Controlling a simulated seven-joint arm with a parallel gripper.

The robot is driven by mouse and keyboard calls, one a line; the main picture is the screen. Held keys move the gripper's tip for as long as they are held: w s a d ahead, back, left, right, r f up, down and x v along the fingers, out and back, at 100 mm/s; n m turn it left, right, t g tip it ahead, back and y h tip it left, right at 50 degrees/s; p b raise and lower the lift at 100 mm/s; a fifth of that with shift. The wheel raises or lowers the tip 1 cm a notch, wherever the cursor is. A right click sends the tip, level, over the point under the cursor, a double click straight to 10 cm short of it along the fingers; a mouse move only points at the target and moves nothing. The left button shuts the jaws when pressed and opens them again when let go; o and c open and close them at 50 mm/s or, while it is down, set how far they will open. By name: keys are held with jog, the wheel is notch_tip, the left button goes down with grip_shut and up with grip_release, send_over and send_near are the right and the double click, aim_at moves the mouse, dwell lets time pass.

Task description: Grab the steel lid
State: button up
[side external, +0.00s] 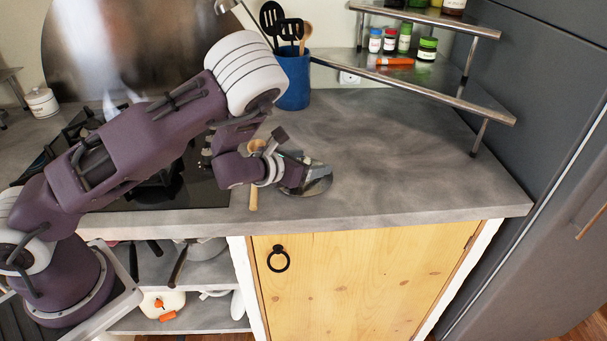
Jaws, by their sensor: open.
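The steel lid (319,187) lies on the grey counter, just right of the stove. It looks round and metallic, and its left part is hidden behind my gripper. My gripper (308,176) is right over the lid, low above the counter, with its jaws open. I cannot tell whether the fingers touch the lid or its knob.
A wooden utensil (253,196) lies by the stove's right edge, partly behind my wrist. A blue utensil holder (294,82) stands at the back. A corner shelf (435,88) holds jars and an orange item (395,61). The counter's right side (430,165) is clear.

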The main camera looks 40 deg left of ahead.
jog(key=shift+w+f, duration=0.2)
jog(key=shift+w, duration=0.25)
grip_shut()
